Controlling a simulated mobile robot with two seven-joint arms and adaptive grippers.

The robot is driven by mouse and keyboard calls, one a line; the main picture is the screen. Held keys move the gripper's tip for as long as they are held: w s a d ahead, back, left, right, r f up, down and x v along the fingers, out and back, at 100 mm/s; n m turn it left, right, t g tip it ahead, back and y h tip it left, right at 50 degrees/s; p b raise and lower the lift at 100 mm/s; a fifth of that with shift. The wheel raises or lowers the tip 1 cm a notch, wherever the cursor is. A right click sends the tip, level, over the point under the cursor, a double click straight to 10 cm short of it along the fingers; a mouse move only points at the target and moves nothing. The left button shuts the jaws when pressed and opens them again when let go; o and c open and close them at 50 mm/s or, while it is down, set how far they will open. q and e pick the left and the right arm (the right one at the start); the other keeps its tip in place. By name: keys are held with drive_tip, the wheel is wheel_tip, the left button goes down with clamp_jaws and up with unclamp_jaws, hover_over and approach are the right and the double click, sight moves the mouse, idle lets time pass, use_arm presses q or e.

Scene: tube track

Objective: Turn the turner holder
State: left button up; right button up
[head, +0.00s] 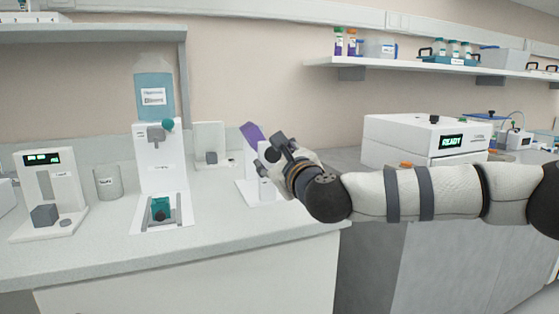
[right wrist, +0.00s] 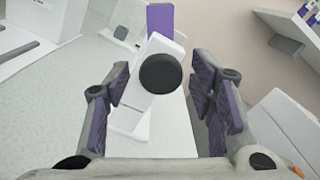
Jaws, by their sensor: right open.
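The turner holder (head: 256,190) looks like a white stand on the left counter, with a purple piece (head: 251,133) rising tilted from its top. My right gripper (head: 272,157) is in front of it and hides much of it. In the right wrist view a round black knob (right wrist: 160,73) faces me on the white holder body (right wrist: 134,92), with the purple piece (right wrist: 160,18) behind it. My right gripper (right wrist: 163,100) is open, one finger on each side of the knob in the picture. I see no contact with the knob. My left gripper is not in view.
A water dispenser (head: 158,165) with a blue bottle, a clear beaker (head: 108,181) and a white device with a display (head: 48,190) stand left on the counter. A white machine reading READY (head: 400,140) stands right, near my right arm. The counter's front is clear.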

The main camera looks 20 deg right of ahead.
drive_tip(key=s, duration=1.1)
drive_tip(key=shift+s+d, duration=0.15)
drive_tip(key=shift+d, duration=0.05)
drive_tip(key=w, duration=1.2)
drive_tip(key=shift+a+r, duration=0.15)
drive_tip(key=shift+a, duration=0.15)
drive_tip(key=c, duration=1.2)
